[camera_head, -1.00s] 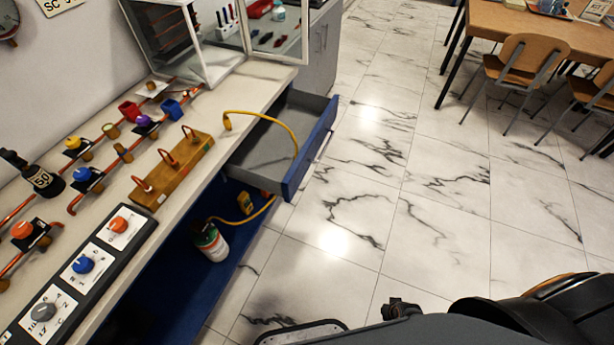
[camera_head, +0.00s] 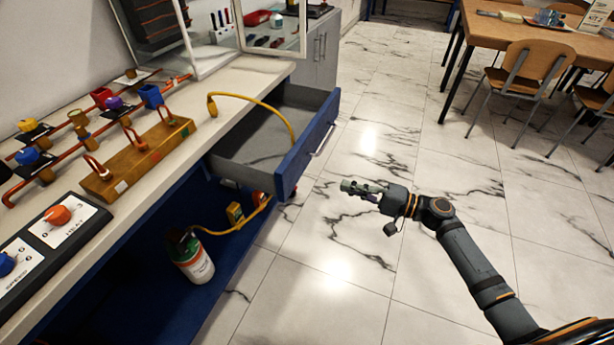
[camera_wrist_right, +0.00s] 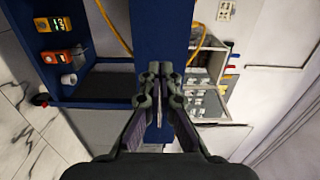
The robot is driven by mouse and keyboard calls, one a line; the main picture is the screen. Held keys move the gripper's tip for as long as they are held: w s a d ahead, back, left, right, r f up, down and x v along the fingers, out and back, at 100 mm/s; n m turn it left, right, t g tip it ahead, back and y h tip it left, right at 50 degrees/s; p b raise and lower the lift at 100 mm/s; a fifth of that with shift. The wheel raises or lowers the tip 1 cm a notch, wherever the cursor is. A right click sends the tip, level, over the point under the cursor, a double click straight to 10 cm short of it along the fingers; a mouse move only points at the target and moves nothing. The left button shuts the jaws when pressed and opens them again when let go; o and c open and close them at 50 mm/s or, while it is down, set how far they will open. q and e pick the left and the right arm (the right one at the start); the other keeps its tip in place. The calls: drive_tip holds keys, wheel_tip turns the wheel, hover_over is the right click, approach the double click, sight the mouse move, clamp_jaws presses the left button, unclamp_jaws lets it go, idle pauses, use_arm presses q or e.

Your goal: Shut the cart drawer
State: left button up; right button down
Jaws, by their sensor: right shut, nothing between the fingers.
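The cart drawer (camera_head: 255,145) is pulled out from under the bench top, and its grey inside shows. Its blue front (camera_head: 305,150) carries a pale bar handle (camera_head: 323,138). In the right wrist view the blue front (camera_wrist_right: 163,25) lies beyond the fingertips. My right gripper (camera_head: 350,187) is in front of the drawer, to the right of its front in the head view. Its fingers (camera_wrist_right: 158,75) are together and empty. I cannot tell whether they touch the front. My left gripper is not in view.
A yellow hose (camera_head: 262,104) arches from the bench top over the open drawer. A bottle (camera_head: 192,258) stands on the blue lower shelf. The bench top holds a wooden block with copper loops (camera_head: 140,158). The floor right of the drawer is clear up to a table (camera_head: 520,35) and chairs.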

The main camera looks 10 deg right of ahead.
sight(296, 171)
drive_tip(key=x, duration=1.1)
drive_tip(key=shift+w+a+p, duration=0.15)
drive_tip(key=shift+w+p, duration=0.1)
drive_tip(key=shift+p, duration=0.1)
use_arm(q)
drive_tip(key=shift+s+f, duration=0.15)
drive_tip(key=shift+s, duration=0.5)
use_arm(e)
drive_tip(key=shift+w+a, duration=0.25)
drive_tip(key=shift+a, duration=0.2)
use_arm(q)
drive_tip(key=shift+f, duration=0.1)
use_arm(e)
drive_tip(key=shift+f, duration=0.1)
